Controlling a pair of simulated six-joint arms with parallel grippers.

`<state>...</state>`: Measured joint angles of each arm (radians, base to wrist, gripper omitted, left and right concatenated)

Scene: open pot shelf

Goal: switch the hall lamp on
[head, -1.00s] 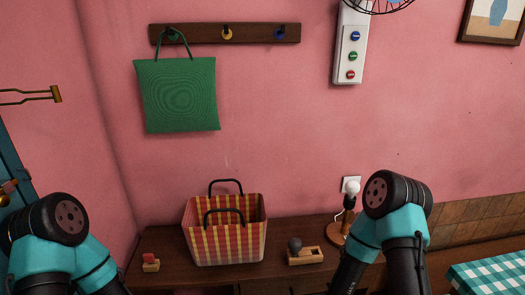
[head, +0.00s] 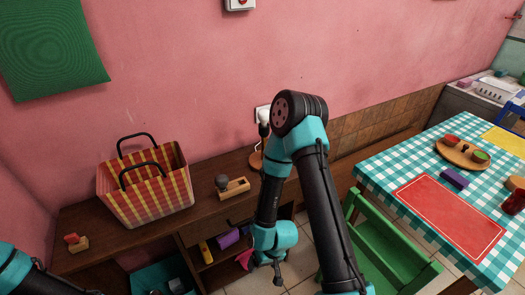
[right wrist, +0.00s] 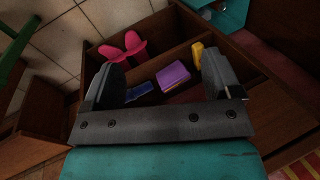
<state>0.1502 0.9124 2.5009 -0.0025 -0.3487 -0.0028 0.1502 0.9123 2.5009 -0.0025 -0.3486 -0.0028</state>
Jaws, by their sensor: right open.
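The bulb does not look lit. My right gripper (head: 278,278) hangs low in front of the cabinet, below and apart from the lamp. In the right wrist view its jaws (right wrist: 162,82) are open and empty, facing the open shelves. My left gripper is out of view.
A striped basket (head: 145,190) and a wooden block with a dark knob (head: 232,188) stand on the cabinet. A purple thing (head: 228,238) and a yellow thing (head: 206,253) lie on the shelf below. A green chair (head: 385,260) and checked table (head: 400,165) are at right.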

